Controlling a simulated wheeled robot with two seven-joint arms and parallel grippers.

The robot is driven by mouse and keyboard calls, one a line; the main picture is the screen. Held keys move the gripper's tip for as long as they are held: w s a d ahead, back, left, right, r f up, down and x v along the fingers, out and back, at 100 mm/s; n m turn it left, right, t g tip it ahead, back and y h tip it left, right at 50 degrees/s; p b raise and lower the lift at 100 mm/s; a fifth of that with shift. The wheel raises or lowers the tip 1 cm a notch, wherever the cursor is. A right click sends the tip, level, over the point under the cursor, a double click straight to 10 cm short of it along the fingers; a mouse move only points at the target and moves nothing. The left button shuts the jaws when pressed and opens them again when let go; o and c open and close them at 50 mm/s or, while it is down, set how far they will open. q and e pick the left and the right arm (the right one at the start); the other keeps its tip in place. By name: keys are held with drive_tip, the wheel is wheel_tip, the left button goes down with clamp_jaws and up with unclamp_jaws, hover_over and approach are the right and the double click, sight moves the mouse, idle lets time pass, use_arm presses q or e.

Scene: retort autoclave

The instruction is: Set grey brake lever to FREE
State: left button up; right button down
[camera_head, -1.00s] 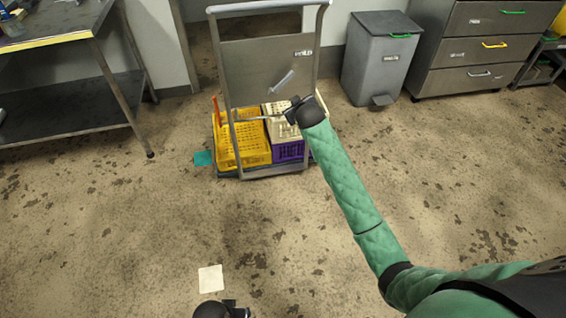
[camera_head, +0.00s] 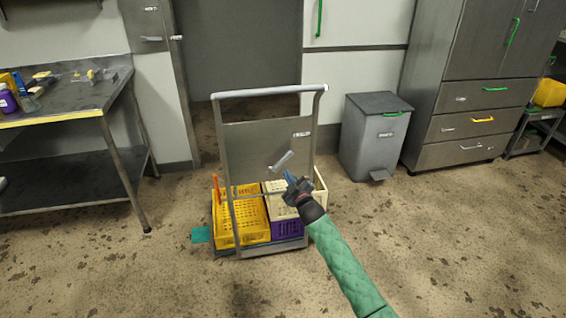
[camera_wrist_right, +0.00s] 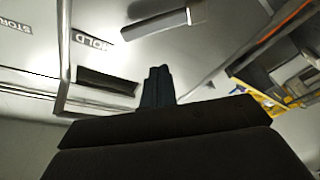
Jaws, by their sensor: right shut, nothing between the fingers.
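The grey brake lever (camera_head: 283,161) is a short light bar on the grey upright panel of the cart (camera_head: 262,145). It slants up to the right in the head view. In the right wrist view the lever (camera_wrist_right: 162,23) lies near the top, close to a HOLD label (camera_wrist_right: 93,40). My right gripper (camera_head: 290,178) is shut and empty, just below and right of the lever. In the wrist view its shut fingers (camera_wrist_right: 157,85) point toward the panel, with a visible gap to the lever. My left gripper is not in view.
A yellow crate (camera_head: 240,229) and a cream crate on a purple one (camera_head: 289,228) stand on the cart. A grey pedal bin (camera_head: 373,135) and drawers (camera_head: 470,128) stand right, a steel table (camera_head: 75,95) left. The floor in front is clear.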

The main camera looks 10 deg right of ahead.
sight(283, 161)
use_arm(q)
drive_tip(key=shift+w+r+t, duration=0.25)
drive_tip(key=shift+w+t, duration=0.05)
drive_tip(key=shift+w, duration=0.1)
use_arm(e)
drive_tip(key=shift+s+a+r+n+t+y, duration=0.1)
drive_tip(key=shift+a+r+n+t+y, duration=0.1)
drive_tip(key=shift+r+n, duration=0.15)
drive_tip(key=shift+s+a+r+n+t+y, duration=0.1)
drive_tip(key=shift+r+n+y, duration=0.15)
drive_tip(key=shift+r, duration=0.1)
drive_tip(key=shift+w, duration=0.1)
drive_tip(key=x, duration=1)
drive_tip(key=d+f+p, duration=0.1)
drive_tip(key=d+f, duration=0.1)
drive_tip(key=shift+d+f, duration=0.35)
drive_tip(key=shift+d, duration=0.05)
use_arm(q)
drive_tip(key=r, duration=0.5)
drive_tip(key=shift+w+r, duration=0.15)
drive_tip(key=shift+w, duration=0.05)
use_arm(e)
drive_tip(key=shift+d+f, duration=0.1)
